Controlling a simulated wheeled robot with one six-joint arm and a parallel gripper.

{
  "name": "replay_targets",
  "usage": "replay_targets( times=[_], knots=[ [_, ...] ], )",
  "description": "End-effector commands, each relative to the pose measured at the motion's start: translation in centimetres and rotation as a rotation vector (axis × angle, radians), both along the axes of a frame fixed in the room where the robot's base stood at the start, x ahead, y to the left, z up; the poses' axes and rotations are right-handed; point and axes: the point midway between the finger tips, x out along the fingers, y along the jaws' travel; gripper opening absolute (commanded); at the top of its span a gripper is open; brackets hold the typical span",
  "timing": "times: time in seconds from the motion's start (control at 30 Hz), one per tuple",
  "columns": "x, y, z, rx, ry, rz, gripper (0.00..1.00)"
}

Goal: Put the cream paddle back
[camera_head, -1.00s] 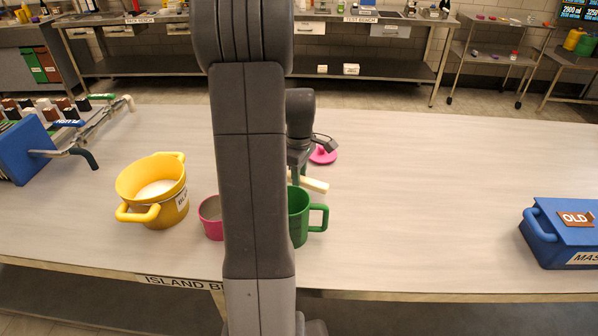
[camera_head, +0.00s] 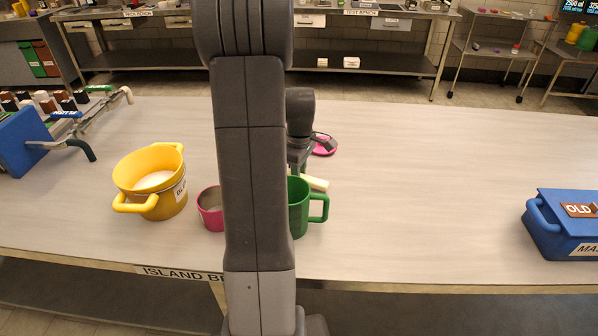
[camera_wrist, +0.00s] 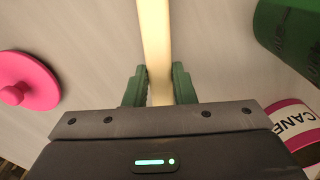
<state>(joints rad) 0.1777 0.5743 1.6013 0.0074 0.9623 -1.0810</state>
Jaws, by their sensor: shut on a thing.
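The cream paddle (camera_head: 318,183) shows as a short pale piece beside my arm, just behind the green mug (camera_head: 299,206). In the wrist view the cream paddle (camera_wrist: 155,45) runs as a long bar up from between the green fingers of my gripper (camera_wrist: 159,86). My gripper is shut on it. In the head view the fingers (camera_head: 302,170) are partly hidden by my arm, and most of the paddle is hidden too. I cannot tell whether the paddle touches the bench.
A yellow pot (camera_head: 150,185) and a pink mug (camera_head: 210,210) stand left of my arm. A pink lid (camera_wrist: 25,80) lies left in the wrist view. A blue box (camera_head: 565,232) is at the right. The bench (camera_head: 430,190) is clear between mug and box.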

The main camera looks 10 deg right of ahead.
Motion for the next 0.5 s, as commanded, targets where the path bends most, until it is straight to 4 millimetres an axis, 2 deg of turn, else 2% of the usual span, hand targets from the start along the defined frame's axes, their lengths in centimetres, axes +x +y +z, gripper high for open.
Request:
replay_targets(
  times=[0.5],
  knots=[
    [0.01, -0.01, -1.12, 0.0, 0.0, 0.0, 0.01]
  ],
)
